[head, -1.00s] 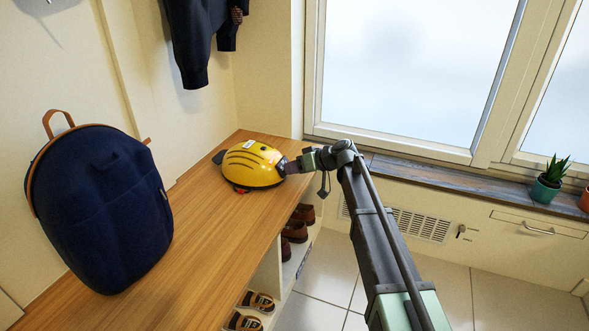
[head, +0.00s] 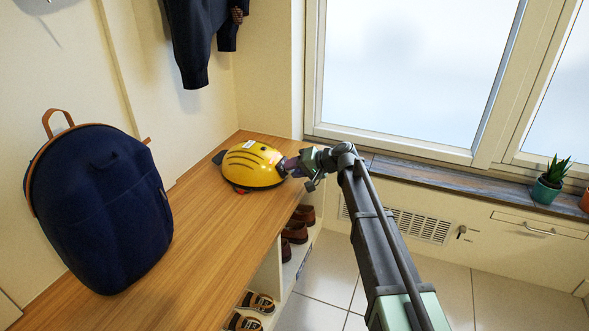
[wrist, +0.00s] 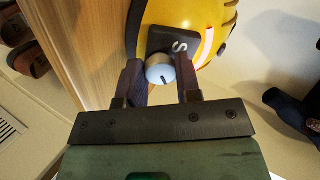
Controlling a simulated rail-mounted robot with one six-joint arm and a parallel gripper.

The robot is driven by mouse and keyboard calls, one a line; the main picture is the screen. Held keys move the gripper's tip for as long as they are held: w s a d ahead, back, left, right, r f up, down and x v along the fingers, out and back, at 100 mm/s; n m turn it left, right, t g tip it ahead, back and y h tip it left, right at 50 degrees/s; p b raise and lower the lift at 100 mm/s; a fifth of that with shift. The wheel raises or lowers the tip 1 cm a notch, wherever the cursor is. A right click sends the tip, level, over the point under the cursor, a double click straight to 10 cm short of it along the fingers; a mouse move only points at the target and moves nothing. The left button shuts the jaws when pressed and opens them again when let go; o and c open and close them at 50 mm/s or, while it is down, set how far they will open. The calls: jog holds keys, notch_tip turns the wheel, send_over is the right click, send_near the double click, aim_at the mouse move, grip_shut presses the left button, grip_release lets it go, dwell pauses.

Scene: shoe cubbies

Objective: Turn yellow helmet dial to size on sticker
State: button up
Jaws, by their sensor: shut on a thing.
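The yellow helmet (head: 252,164) sits on the wooden bench top at its far end, with a white sticker (head: 250,144) on top; the sticker's text is too small to read. In the wrist view the helmet (wrist: 205,15) fills the upper middle. A dark plate with a white letter S (wrist: 180,47) is on it, with a pale round dial (wrist: 160,69) that bears a dark pointer line. My gripper (wrist: 160,75) is shut on the dial, one finger on each side. In the head view my gripper (head: 290,165) is at the helmet's right end.
A navy backpack (head: 100,210) stands on the bench (head: 205,250) at the left. Shoes (head: 295,232) fill cubbies below the bench edge. A dark jacket (head: 195,40) hangs above. A potted plant (head: 550,183) stands on the window sill. The bench between backpack and helmet is clear.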

dwell(0.4)
jog(key=o, duration=0.9)
jog(key=shift+o, duration=0.2)
jog(key=p+v, duration=0.4)
jog(key=v, duration=0.6)
jog(key=shift+d+r+p, duration=0.2)
jog(key=shift+d+p, duration=0.15)
jog(key=shift+p, duration=0.05)
